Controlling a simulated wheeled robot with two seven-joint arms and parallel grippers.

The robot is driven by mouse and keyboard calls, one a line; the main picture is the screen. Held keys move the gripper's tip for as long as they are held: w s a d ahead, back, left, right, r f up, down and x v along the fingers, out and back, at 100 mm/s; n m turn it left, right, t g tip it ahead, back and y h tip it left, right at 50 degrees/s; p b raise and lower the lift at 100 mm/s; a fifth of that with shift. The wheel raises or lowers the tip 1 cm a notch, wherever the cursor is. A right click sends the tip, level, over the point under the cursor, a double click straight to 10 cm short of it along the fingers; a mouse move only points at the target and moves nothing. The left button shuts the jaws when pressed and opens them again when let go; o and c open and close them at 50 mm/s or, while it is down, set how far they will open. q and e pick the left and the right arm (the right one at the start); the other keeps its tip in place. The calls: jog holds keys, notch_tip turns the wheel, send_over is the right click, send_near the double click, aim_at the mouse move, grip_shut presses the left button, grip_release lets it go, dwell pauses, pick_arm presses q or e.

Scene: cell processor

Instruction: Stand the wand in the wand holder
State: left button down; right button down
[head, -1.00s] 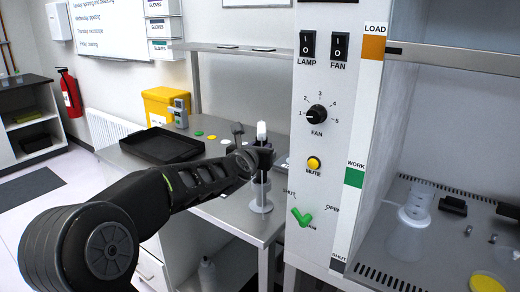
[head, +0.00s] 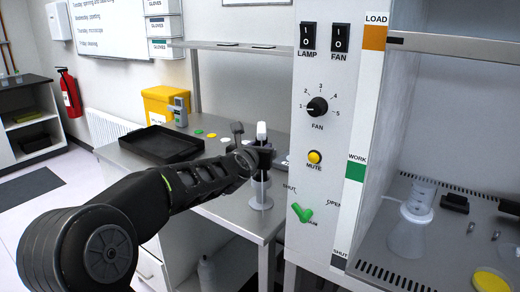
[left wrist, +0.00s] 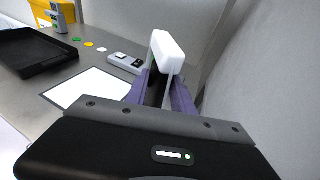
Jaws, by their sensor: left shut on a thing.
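The wand (head: 261,130) stands about upright in my left gripper (head: 263,158), its white head sticking up above the fingers. In the left wrist view the white head of the wand (left wrist: 167,52) rises between the two purple fingers (left wrist: 160,95), which are shut on its dark shaft. The wand holder (head: 261,203), a pale upright tube on a round base, stands on the steel bench directly below the gripper. The gripper hides where wand and holder meet, so I cannot tell whether the wand's lower end is inside it. My right gripper is not in view.
The steel bench (head: 215,211) carries a black tray (head: 160,144), a yellow bin (head: 160,104) and several coloured discs. The cabinet's control panel (head: 318,130) rises close to the right of the gripper. A white sheet (left wrist: 90,88) lies on the bench.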

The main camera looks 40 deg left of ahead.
pick_arm(q)
jog(key=shift+f+b, duration=0.25)
jog(key=shift+b, duration=0.25)
jog(key=c, duration=1)
grip_release()
jog(key=b+v, duration=0.1)
jog(key=v, duration=0.6)
jog(key=shift+s+b, duration=0.35)
jog(key=shift+s, duration=0.05)
jog(key=shift+d+r, duration=0.1)
